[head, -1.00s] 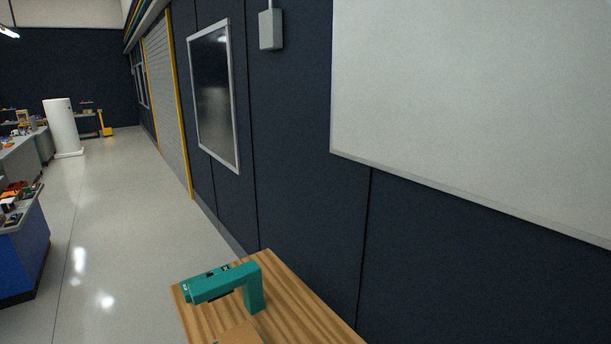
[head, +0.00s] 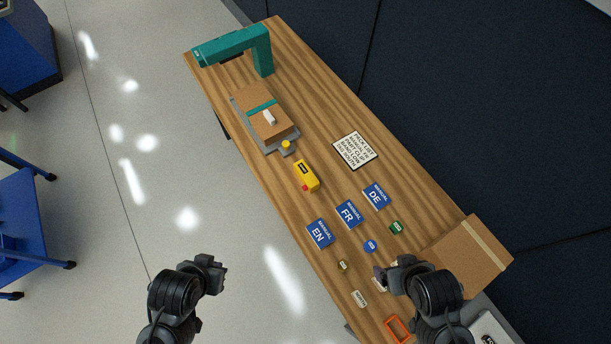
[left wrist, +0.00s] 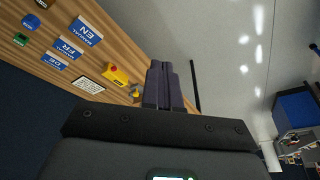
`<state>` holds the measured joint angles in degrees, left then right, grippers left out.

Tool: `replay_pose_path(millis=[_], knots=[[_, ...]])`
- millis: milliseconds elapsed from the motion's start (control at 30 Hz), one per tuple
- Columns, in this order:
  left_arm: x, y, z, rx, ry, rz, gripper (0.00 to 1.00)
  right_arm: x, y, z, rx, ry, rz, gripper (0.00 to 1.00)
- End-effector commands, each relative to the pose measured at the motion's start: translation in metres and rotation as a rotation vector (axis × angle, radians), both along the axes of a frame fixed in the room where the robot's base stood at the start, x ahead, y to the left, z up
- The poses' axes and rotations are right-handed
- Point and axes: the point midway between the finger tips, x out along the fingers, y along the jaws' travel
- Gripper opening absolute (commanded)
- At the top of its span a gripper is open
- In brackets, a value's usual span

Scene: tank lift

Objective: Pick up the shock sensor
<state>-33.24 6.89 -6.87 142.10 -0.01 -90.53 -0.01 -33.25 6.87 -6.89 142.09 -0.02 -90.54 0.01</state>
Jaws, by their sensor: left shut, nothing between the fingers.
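No label naming a shock sensor is readable, so I cannot tell for sure which small item it is. Candidates on the wooden table (head: 335,120) are a green tag (head: 396,228), a round blue piece (head: 370,246), a small yellowish piece (head: 343,266) and a white tag (head: 360,298). A yellow device (head: 307,176) with a red end lies farther up; it also shows in the left wrist view (left wrist: 117,76). My left gripper (head: 220,272) is shut and empty over the floor, left of the table. My right gripper (head: 381,275) is above the table's near part, partly hiding a pale item; its jaw state is unclear.
Blue manual cards (head: 348,214) and a pack list (head: 355,150) lie mid-table. A cardboard box (head: 468,256) stands right, an orange frame (head: 397,329) at the near end. A banded carton (head: 262,108) and teal arch-shaped device (head: 262,48) are at the far end.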

Motion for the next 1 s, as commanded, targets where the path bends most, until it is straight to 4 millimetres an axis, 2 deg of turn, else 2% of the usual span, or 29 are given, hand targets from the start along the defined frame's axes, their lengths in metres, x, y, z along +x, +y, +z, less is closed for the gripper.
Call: replay_pose_path(millis=[367,867,900,1000], knots=[[0.0000,-0.0001,0.0001,0.000,0.000,0.000,0.02,-0.0002,0.0001,-0.0002,0.000,0.001,0.000,0.85],[0.0000,-0.0001,0.0000,0.000,0.000,0.000,0.78,-0.0001,-0.0001,-0.0002,0.000,0.000,0.000,0.85],[0.0000,-0.0001,0.0001,0.000,0.000,0.000,0.81,-0.0001,-0.0001,-0.0002,0.000,0.000,0.000,0.85],[0.0000,-0.0001,0.0000,0.000,0.000,0.000,0.81,-0.0001,-0.0001,-0.0002,0.000,0.000,0.000,0.85]])
